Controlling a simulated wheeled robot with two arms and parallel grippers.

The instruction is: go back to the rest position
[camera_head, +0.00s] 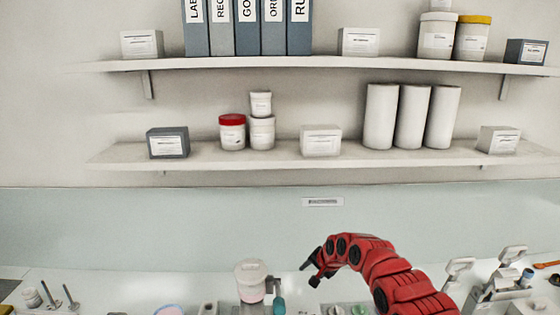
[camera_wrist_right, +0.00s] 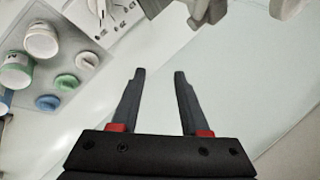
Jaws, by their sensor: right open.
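My right gripper (camera_wrist_right: 158,90) is open, with nothing between its two dark fingers, in the right wrist view. White counter surface shows behind the fingers. In the head view my red right arm comes in from the lower right and arches to the left, and the right gripper (camera_head: 308,275) hangs low over the counter. It is to the right of a clear-walled container with pink contents (camera_head: 251,283). My left gripper is not in either view.
The counter (camera_head: 130,285) runs along the bottom. A tray of white, green and blue jars and lids (camera_wrist_right: 85,45) lies left of the fingers. White devices (camera_head: 510,265) stand at the right. Two wall shelves (camera_head: 240,157) hold boxes, jars, rolls and binders.

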